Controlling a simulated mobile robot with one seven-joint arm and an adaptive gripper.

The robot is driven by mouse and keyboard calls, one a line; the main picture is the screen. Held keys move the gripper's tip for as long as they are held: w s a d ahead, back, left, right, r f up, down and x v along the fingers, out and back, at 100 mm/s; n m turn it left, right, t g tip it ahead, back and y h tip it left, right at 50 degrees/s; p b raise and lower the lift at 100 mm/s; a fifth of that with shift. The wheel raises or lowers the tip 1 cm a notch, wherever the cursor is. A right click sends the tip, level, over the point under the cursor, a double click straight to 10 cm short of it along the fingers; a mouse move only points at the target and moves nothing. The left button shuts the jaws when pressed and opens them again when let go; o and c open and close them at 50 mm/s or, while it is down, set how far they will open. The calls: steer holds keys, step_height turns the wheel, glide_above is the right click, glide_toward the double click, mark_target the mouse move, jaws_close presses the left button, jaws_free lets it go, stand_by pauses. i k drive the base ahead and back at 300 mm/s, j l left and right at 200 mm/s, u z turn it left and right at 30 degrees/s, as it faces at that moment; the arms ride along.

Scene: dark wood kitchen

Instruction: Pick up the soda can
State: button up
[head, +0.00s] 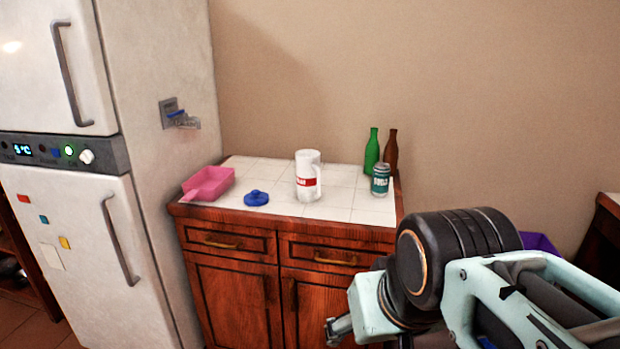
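The soda can (380,180) is teal with a silver top and a "SODA" label. It stands upright on the white tiled counter (343,198), near its right end, in front of two bottles. My arm fills the lower right of the head view, in front of and below the counter top. Only a small grey end piece, which seems to be part of my gripper (338,329), shows in front of the cabinet doors. It is well below the can and apart from it. The rest of the gripper is hidden behind my arm, so its opening does not show.
A green bottle (372,152) and a brown bottle (391,152) stand just behind the can. A white canister with a red label (308,176), a blue lid-like object (256,198) and a pink dustpan (209,183) sit to the left. A fridge (150,240) stands at the left.

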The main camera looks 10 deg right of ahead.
mark_target(381, 170)
steer(key=i+z, duration=0.1)
steer(key=z, duration=0.65)
steer(key=i+z, duration=0.15)
steer(key=z, duration=0.2)
steer(key=i+j+z, duration=0.55)
